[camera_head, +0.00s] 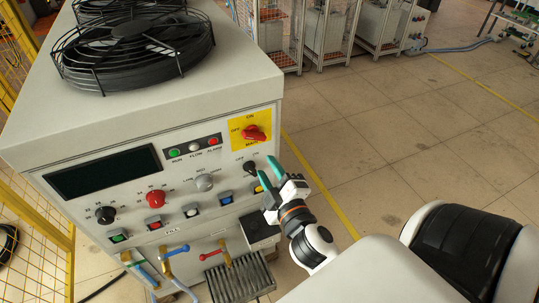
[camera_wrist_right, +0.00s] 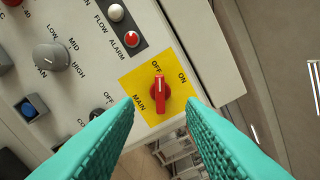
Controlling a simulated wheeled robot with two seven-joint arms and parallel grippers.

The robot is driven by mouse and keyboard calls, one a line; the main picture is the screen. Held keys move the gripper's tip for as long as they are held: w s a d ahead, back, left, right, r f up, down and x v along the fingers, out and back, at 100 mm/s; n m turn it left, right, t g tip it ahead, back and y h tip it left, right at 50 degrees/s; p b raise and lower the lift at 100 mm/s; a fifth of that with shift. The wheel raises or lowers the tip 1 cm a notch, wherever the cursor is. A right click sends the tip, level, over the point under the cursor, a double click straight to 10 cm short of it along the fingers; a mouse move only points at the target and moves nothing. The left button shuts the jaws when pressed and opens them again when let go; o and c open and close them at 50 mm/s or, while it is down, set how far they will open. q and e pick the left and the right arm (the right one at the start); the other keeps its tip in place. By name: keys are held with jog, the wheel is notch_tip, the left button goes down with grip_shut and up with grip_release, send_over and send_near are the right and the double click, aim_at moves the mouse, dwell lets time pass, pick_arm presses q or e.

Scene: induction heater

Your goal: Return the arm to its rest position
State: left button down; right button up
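My right gripper (camera_head: 269,170) is in front of the heater's control panel, below and to the right of the red main switch (camera_head: 254,132). Its two teal fingers are apart with nothing between them. In the right wrist view the open fingertips (camera_wrist_right: 161,100) frame the red main switch (camera_wrist_right: 161,97) on its yellow plate, with the switch beyond them. The switch handle's white mark points toward the OFF label. My right arm (camera_head: 315,245) reaches in from the lower right. My left gripper is not in view.
The heater cabinet (camera_head: 240,75) fills the left, with a black fan guard (camera_head: 135,55) on top. Knobs and buttons line its front. A black grille (camera_head: 240,278) is below the gripper. Tiled floor (camera_head: 400,130) is open to the right; caged cabinets stand behind.

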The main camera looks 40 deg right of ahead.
dwell(0.8)
jog(key=s+a+f+m+g+y, duration=0.1)
jog(key=s+a+f+g, duration=0.15)
jog(key=f, duration=0.95)
jog(key=s+a+f+m+g+y, duration=0.1)
jog(key=s+f+g+y, duration=0.15)
jog(key=f, duration=0.95)
jog(key=s+a+f+m+g+y, duration=0.1)
jog(key=a+f+g, duration=0.15)
jog(key=f, duration=0.95)
jog(key=s+d+f+m+g, duration=0.1)
jog(key=s+f+g, duration=0.3)
jog(key=s+f, duration=0.5)
jog(key=s+d+f+m+g, duration=0.1)
jog(key=s+f+g, duration=0.4)
jog(key=s+f, duration=0.5)
jog(key=s+m, duration=0.1)
jog(key=s, duration=0.7)
jog(key=shift+f+m, duration=0.3)
jog(key=shift+m, duration=0.1)
